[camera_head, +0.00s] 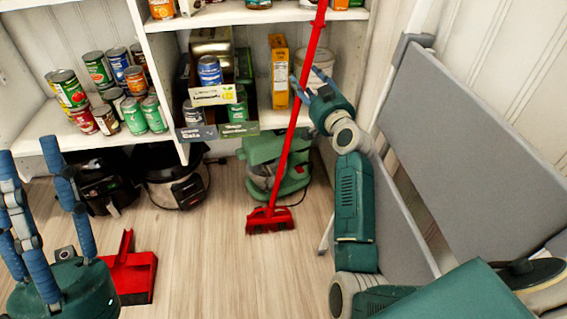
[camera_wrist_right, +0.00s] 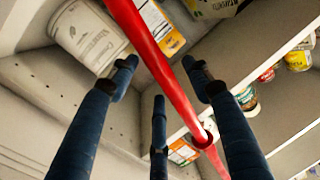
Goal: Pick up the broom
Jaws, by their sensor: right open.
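The red broom leans upright against the shelving in the head view, with its handle (camera_head: 294,125) slanting up and right and its head (camera_head: 270,221) on the floor. My right gripper (camera_head: 303,87) is open beside the upper handle. In the right wrist view, the red handle (camera_wrist_right: 176,75) crosses diagonally between the spread fingers of the right gripper (camera_wrist_right: 161,70); I cannot tell whether they touch it. My left gripper (camera_head: 35,160) is at the lower left, its blue fingers spread, open and empty, far from the broom.
A red dustpan (camera_head: 131,272) lies on the floor near my left gripper. A green vacuum (camera_head: 277,165) stands behind the broom. Dark appliances (camera_head: 172,180) stand under the shelf of cans (camera_head: 102,70). A grey folded board (camera_head: 470,140) leans on the right. The middle floor is clear.

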